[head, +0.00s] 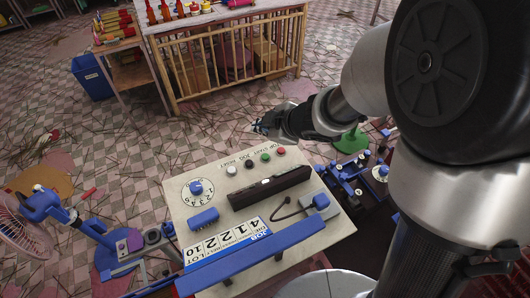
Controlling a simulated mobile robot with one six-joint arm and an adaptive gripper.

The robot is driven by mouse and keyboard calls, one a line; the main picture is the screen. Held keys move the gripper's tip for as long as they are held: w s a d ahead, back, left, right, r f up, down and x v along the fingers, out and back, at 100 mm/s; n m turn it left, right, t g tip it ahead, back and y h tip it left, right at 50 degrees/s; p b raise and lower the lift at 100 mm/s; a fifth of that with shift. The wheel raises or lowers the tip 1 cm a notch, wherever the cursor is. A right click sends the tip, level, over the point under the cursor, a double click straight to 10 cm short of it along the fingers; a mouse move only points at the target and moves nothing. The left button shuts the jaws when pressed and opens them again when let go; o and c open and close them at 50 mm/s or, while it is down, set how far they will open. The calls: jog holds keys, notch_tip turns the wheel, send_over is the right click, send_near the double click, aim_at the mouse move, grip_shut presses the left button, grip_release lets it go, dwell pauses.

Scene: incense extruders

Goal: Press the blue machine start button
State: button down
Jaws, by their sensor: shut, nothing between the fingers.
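The control panel (185,222) is a pale, tilted board with blue fittings. Along its far edge runs a row of round buttons: white (231,170), black (249,164), green (265,157) and red (281,150). Upside-down lettering beside them includes START and RESET; the green button appears to sit by START. My gripper (262,127) is beyond the panel's far edge, apart from the buttons in the picture. It is shut and empty. Its fingertips are small and dark against the floor, and its height above the panel is hard to judge.
The panel also carries a dial (196,188), a dark bar (270,187) and a blue rail (250,258). A fan (22,235) stands at left, blue machinery (350,180) at right. A slatted wooden table (235,55) and blue bin (92,77) are beyond.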

jog(key=b, duration=0.8)
send_over(263, 158)
notch_tip(263, 158, down, 8)
jog(key=shift+r, duration=0.15)
jog(key=shift+f+b, duration=0.4)
jog(key=shift+f, duration=0.1)
dwell(0.4)
jog(key=shift+f, duration=0.4)
jog(key=shift+f+b, duration=0.55)
jog(key=shift+b, duration=0.1)
dwell(0.4)
jog(key=shift+r, duration=0.15)
jog(key=shift+r+p, duration=0.8)
jog(key=shift+p, duration=0.3)
